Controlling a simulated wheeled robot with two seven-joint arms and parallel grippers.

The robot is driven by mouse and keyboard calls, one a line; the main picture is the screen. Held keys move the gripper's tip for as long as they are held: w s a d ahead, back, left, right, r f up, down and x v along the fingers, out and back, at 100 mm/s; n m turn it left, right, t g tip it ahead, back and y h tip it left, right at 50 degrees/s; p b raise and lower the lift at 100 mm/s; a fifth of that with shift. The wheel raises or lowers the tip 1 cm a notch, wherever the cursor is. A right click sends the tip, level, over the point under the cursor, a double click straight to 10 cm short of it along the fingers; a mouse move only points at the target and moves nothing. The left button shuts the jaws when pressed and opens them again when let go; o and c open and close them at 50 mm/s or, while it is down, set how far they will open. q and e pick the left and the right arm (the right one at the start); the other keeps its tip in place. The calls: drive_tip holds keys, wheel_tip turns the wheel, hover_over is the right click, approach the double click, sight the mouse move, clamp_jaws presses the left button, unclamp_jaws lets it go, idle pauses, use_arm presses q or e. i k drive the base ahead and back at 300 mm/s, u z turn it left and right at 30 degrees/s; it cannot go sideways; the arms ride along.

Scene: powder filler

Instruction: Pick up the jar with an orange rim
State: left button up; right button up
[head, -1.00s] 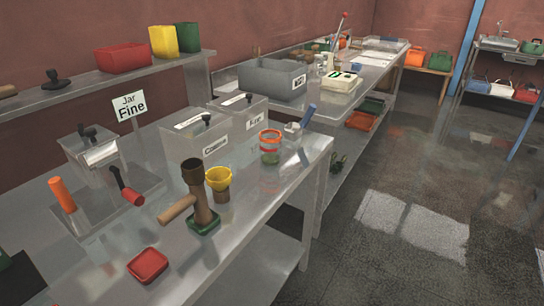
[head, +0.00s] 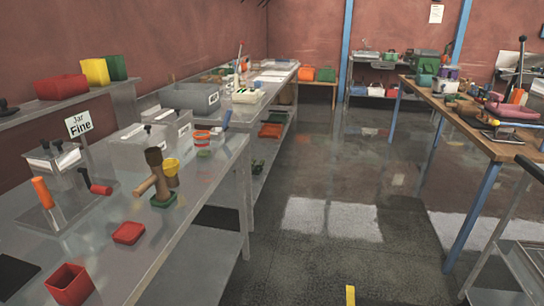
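The jar with an orange rim (head: 202,138) stands upright on the metal bench at the left, near its right edge. It looks clear with a green band low down. It stands beyond a yellow funnel-like cup (head: 171,167) and a brown tamper-like tool on a green base (head: 163,199). Neither of my grippers shows in the head view.
A red dish (head: 129,233) and red box (head: 70,284) are nearer. A wooden-topped table (head: 470,120) stands at right. The floor (head: 330,180) between is clear.

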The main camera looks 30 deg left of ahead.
sight(202, 142)
drive_tip(key=z, duration=0.45)
drive_tip(key=i, duration=0.4)
drive_tip(key=u, duration=0.9)
drive_tip(key=i, duration=1.65)
drive_tip(key=u, duration=1.15)
